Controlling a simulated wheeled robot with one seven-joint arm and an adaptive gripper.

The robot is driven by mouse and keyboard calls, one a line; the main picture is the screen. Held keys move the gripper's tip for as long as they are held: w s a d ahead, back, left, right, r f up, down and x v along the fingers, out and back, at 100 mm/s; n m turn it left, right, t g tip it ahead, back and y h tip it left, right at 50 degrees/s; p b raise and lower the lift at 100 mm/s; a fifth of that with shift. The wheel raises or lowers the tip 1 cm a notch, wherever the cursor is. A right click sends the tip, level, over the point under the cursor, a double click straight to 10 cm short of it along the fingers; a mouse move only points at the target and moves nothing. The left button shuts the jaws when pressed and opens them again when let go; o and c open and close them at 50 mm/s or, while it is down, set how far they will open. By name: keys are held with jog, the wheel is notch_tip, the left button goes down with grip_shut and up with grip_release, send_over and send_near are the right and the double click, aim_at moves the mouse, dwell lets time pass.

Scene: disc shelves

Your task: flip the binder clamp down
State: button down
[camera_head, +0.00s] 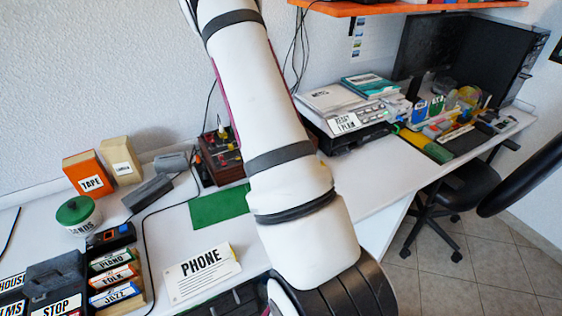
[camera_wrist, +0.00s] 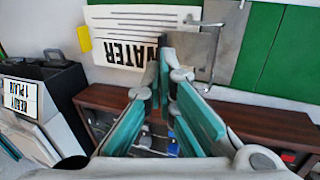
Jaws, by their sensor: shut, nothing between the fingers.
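In the wrist view, the binder clamp (camera_wrist: 213,57) is a thin bent metal wire on a grey plate, between a white sheet marked WATER (camera_wrist: 125,20) and the green binder (camera_wrist: 266,45). The wire's crossbar lies over the sheet's edge, and its long arm runs down the picture. I cannot tell how far the wire stands up. My gripper (camera_wrist: 164,60) has teal and grey fingers drawn together, with nothing between them. Its dark tips are left of the wire, over the WATER lettering, apart from it in the picture. In the head view my arm hides the gripper and clamp; a green flat part (camera_head: 218,207) shows.
A brown wooden box (camera_wrist: 265,127) with small parts lies under the fingers in the wrist view. A printer (camera_wrist: 45,95) stands at left. In the head view, a PHONE sign (camera_head: 203,272), labelled boxes and a cable lie on the white desk. Free desk lies right of my arm.

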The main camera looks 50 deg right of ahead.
notch_tip(320, 180, up, 13)
jog(key=shift+f, duration=0.2)
dwell(0.4)
jog(key=s+a+r+n+t+y, duration=0.1)
jog(key=a+r+t, duration=0.1)
jog(key=a+r, duration=0.7)
jog(key=s+a+r+n+t+y, duration=0.15)
jog(key=a+r, duration=0.35)
jog(key=a, duration=0.7)
jog(key=s+a+r+n+t, duration=0.2)
jog(key=s+a+n, duration=0.1)
jog(key=s+a, duration=1)
jog(key=a+y, duration=0.1)
jog(key=a, duration=0.2)
jog(key=shift+s+a+r+t, duration=0.15)
jog(key=shift+a+r+t, duration=0.2)
jog(key=shift+a, duration=0.05)
jog(key=shift+n, duration=0.25)
